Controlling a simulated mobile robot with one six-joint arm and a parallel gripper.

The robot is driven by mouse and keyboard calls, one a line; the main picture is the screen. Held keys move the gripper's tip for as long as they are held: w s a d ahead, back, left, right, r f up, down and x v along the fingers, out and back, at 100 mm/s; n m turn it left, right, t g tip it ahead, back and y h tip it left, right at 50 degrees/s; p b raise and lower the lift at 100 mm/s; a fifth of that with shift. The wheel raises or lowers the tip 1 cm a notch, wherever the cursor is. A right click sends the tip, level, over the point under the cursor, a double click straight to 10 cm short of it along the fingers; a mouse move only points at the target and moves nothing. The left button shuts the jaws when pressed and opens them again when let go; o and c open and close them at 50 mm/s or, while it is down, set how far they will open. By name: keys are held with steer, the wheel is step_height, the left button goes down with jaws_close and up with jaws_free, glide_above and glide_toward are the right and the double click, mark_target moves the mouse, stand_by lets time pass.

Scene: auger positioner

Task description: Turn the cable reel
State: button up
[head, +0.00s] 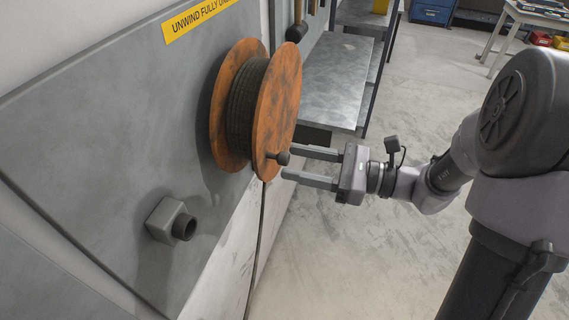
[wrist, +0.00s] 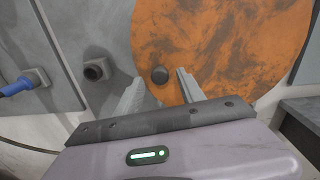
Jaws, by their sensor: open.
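The cable reel (head: 283,105) is an orange, worn disc pair with dark cable wound between, mounted on a grey wall panel. A small dark knob (head: 281,157) sticks out from the lower part of its front disc. In the wrist view the reel's face (wrist: 235,45) fills the upper right, and the knob (wrist: 160,75) shows just beyond the fingertips, between their lines. My gripper (head: 287,163) is open, with its fingers pointing at the reel's lower edge. In the head view the knob is at the upper finger's tip; I cannot tell whether they touch.
A grey socket (head: 172,221) juts from the panel at the lower left. A blue plug (wrist: 22,86) sits in another fitting in the wrist view. A yellow label (head: 200,16) is above the reel. A metal shelf (head: 335,80) stands behind. The floor (head: 350,260) below the gripper is clear.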

mark_target(284, 160)
steer(key=shift+x, duration=1.65)
jaws_close()
